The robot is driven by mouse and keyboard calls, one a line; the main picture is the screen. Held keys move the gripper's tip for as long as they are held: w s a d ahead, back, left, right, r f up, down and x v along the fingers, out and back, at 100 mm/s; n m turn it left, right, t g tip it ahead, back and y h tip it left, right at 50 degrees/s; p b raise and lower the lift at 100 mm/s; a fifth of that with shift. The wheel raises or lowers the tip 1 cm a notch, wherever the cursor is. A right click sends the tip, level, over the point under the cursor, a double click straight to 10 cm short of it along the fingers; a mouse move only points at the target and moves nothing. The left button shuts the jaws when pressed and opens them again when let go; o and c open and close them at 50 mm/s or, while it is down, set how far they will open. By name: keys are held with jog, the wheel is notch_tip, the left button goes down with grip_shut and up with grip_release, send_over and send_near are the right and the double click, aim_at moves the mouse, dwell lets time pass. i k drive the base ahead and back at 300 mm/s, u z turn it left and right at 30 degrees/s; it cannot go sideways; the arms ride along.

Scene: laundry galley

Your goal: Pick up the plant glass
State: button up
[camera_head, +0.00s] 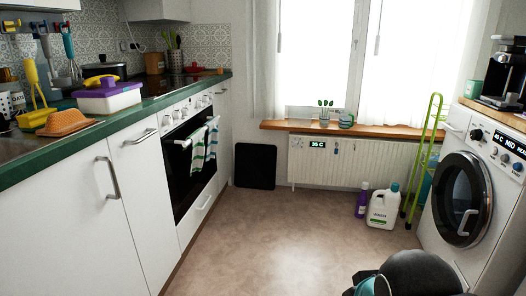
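The plant glass (325,113) stands upright on the wooden windowsill (385,133) at the back, in front of the window. It is a small clear glass with green leaves rising from it. A small grey-green mug (346,121) stands just to its right on the sill. Part of my arm shows as dark rounded shapes at the bottom right, far from the glass. My gripper's fingers are not visible.
The floor (280,225) in the middle is clear. A white jug (383,207) and a purple bottle (362,200) stand below the sill, by a green folding ladder (424,160). A washing machine (470,200) is at right; a radiator (350,165) is under the sill.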

aim_at(324, 116)
jog(key=u, duration=0.1)
jog(key=i, duration=1.9)
jog(key=z, duration=0.9)
jog(key=i, duration=1.4)
jog(key=z, duration=0.65)
